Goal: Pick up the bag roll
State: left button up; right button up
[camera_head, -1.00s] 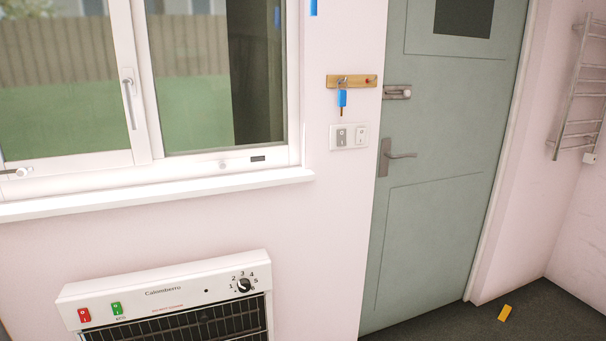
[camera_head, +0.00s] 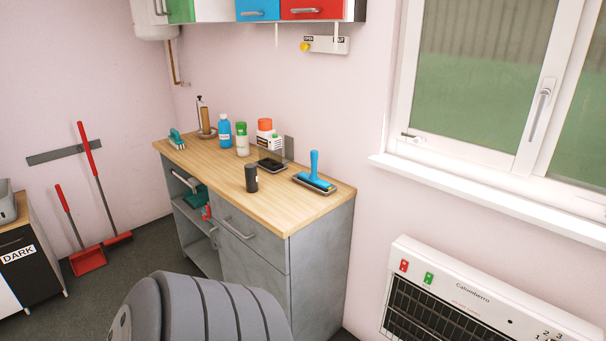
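A small black cylinder (camera_head: 251,178) stands upright on the wooden worktop (camera_head: 220,188) of a grey cabinet, near its front edge. It looks like the bag roll, but it is too small to be certain. Neither of my grippers shows in the head view, so nothing is seen in contact with the cylinder.
Beside the cylinder are a blue-handled tool on a dark tray (camera_head: 314,180), an orange-capped white container (camera_head: 265,133), a green-capped jar (camera_head: 242,140) and a blue bottle (camera_head: 225,131). A heater (camera_head: 470,300) stands right; a red dustpan (camera_head: 88,261) is on the floor left.

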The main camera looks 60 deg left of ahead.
aim_at(251, 170)
jog(key=u, duration=2.4)
jog(key=i+l, duration=0.4)
jog(key=l+u, duration=0.05)
jog(key=l, duration=0.05)
